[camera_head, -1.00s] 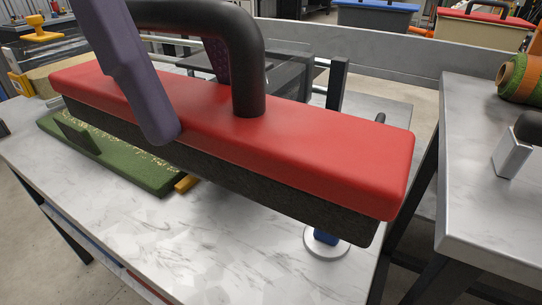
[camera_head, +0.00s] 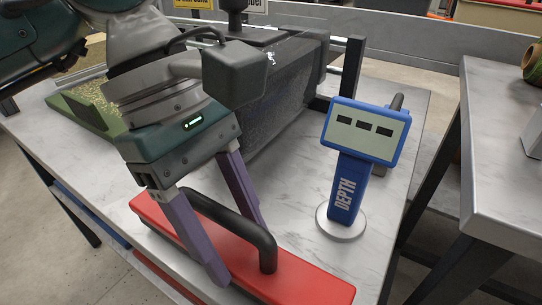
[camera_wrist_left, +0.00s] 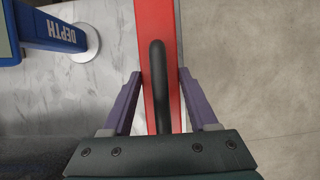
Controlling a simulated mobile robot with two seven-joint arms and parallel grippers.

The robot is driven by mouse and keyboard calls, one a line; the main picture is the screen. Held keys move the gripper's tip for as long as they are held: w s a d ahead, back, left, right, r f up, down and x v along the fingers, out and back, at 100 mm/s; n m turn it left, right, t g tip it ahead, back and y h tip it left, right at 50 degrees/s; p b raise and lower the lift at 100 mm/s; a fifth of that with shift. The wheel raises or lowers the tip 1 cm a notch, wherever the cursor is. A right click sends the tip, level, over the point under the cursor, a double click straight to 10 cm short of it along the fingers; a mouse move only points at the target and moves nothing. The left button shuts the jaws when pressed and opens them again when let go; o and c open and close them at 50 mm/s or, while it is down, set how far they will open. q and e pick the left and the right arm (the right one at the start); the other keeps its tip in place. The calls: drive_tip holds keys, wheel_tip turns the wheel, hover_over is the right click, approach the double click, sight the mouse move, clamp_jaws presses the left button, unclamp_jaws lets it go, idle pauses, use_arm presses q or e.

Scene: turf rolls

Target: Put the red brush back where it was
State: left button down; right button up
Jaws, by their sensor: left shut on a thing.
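The red brush (camera_head: 310,282), a long red block with a black arched handle (camera_head: 235,222), is at the front edge of the white marbled table. My left gripper (camera_head: 238,252) has its purple fingers shut on the brush, one on each long side. In the left wrist view the red block (camera_wrist_left: 147,25) runs between the fingers (camera_wrist_left: 157,78), with the handle along the middle. Marbled top shows on one side and floor on the other. I cannot tell whether the brush rests on the table or hangs over its edge. The right gripper is not in view.
A blue depth gauge (camera_head: 365,135) stands upright on a round white base behind the brush. A dark textured block (camera_head: 285,90) and a green turf tray (camera_head: 90,110) lie farther back. Another table (camera_head: 500,190) stands at the right across a gap.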

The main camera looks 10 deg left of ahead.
use_arm(q)
drive_tip(key=shift+f, duration=0.45)
drive_tip(key=shift+f, duration=0.2)
drive_tip(key=shift+c, duration=0.9)
unclamp_jaws()
drive_tip(key=shift+r, duration=0.1)
drive_tip(key=shift+r, duration=0.3)
drive_tip(key=p+v, duration=0.1)
drive_tip(key=v, duration=1)
drive_tip(key=shift+w+a+r, duration=0.1)
drive_tip(key=shift+a+r, duration=0.1)
drive_tip(key=shift+r, duration=0.15)
